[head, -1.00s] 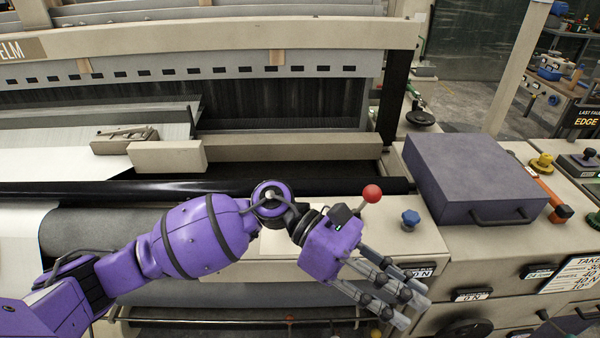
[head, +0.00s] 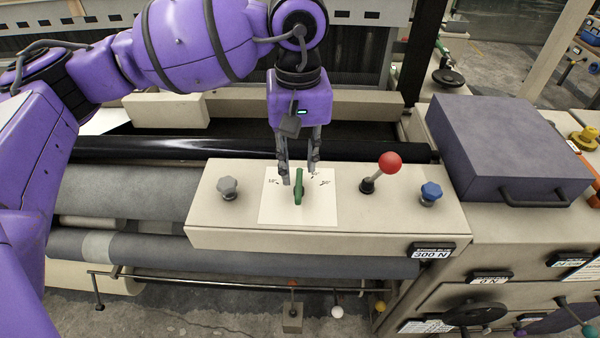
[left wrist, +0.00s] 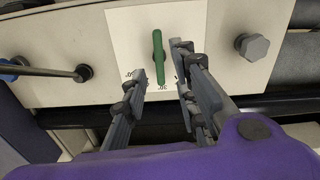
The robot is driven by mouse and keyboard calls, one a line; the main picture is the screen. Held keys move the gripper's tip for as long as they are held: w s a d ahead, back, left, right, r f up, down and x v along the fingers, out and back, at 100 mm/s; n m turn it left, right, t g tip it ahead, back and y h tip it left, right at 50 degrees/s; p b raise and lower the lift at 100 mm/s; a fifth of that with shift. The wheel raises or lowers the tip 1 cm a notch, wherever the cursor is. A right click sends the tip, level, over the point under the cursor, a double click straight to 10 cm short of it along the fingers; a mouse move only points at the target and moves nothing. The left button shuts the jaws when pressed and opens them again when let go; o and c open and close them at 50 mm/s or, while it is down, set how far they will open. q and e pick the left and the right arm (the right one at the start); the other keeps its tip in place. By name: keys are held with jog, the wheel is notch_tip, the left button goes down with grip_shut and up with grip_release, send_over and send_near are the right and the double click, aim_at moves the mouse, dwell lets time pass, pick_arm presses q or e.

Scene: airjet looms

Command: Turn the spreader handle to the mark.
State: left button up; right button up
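The spreader handle, a green bar (head: 298,187), stands on a white plate (head: 273,211) with small dark marks along the plate's far side. It points nearly straight away from me, towards the loom. My left gripper (head: 299,179) hangs from the far side with its fingers apart, one on each side of the handle's far end. In the left wrist view the green handle (left wrist: 160,57) lies between and beyond the open fingertips (left wrist: 158,60). I cannot tell whether either finger touches it. My right gripper is not in view.
On the same panel a grey knob (head: 228,188) is to the left, with a red-ball lever (head: 389,163) and a blue knob (head: 431,193) to the right. A purple-grey box (head: 505,150) stands further right. A black roller (head: 250,148) runs behind the panel.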

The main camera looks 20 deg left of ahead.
aim_at(299, 182)
pick_arm(q)
notch_tip(299, 182, down, 5)
jog(key=shift+b, duration=0.75)
jog(key=shift+r, duration=0.1)
jog(key=shift+c, duration=0.6)
grip_shut()
